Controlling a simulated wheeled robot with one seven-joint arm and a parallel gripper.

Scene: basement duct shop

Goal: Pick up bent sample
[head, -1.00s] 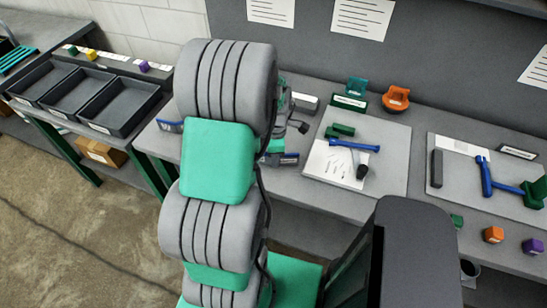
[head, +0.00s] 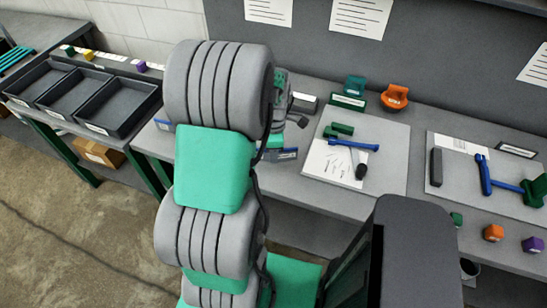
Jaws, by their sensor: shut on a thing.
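My gripper (head: 292,118) shows only in part, as grey pieces past the right side of my arm in the head view. It is over the bench, left of the first light board. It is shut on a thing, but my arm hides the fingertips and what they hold. I cannot make out the bent sample for certain. A blue piece (head: 485,178) with a green block (head: 536,190) lies on the right board (head: 440,145).
Three dark open trays (head: 73,92) stand at the left. A green holder (head: 354,86) and an orange one (head: 395,97) stand behind the first board. An orange cube (head: 493,232) and a purple cube (head: 533,245) sit near the bench's front edge. Wall sheets hang behind.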

